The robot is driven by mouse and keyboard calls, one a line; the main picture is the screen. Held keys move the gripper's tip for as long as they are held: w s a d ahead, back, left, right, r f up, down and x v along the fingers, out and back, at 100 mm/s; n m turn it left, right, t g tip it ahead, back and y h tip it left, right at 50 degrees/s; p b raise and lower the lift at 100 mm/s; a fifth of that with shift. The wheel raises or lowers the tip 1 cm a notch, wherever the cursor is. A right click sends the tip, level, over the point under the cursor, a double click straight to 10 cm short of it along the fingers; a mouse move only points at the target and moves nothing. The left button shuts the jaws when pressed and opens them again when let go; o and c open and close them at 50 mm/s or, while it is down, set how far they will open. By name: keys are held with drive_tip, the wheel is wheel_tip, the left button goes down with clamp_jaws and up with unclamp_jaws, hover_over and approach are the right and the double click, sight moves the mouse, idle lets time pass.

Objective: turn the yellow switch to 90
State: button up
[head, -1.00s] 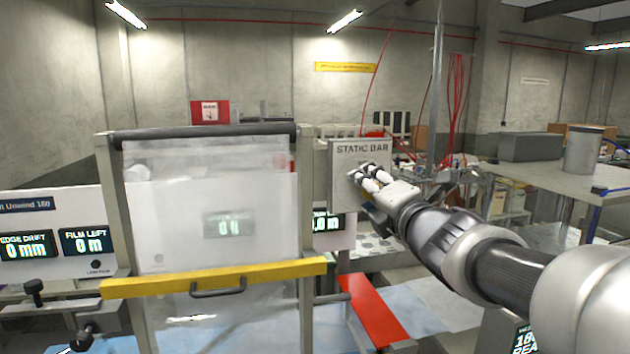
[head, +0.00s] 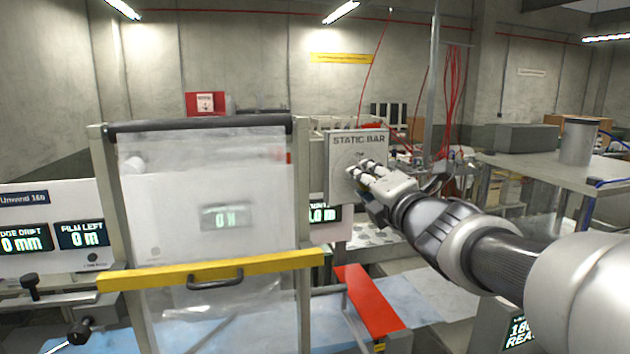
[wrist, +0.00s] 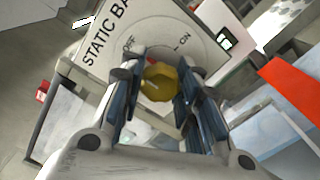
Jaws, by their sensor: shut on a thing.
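The panel also shows in the wrist view (wrist: 150,35), tilted, with a pale dial and lettering around the knob, including ON at the right. My gripper (wrist: 155,88) has its two fingers on either side of the knob and is shut on it. In the head view my gripper (head: 358,172) is against the panel's front and hides the knob. The exact angle of the knob is hard to read.
Left of the panel stands a clear guard door (head: 215,190) with a yellow bar (head: 210,270) and black handle. A red plate (head: 369,300) lies below the panel. A grey table (head: 560,170) with a box and a canister is at the right.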

drive_tip(key=shift+m, duration=0.4)
drive_tip(key=shift+c, duration=0.3)
drive_tip(key=m+p, duration=0.1)
drive_tip(key=m, duration=0.2)
drive_tip(key=shift+m, duration=0.4)
drive_tip(key=m+p, duration=0.1)
drive_tip(key=m, duration=0.3)
drive_tip(key=shift+m, duration=0.3)
drive_tip(key=m+p, duration=0.2)
drive_tip(key=m, duration=0.2)
drive_tip(key=shift+r, duration=0.1)
drive_tip(key=m+p, duration=0.1)
drive_tip(key=m, duration=0.3)
drive_tip(key=shift+m+p, duration=0.3)
drive_tip(key=o, duration=1.1)
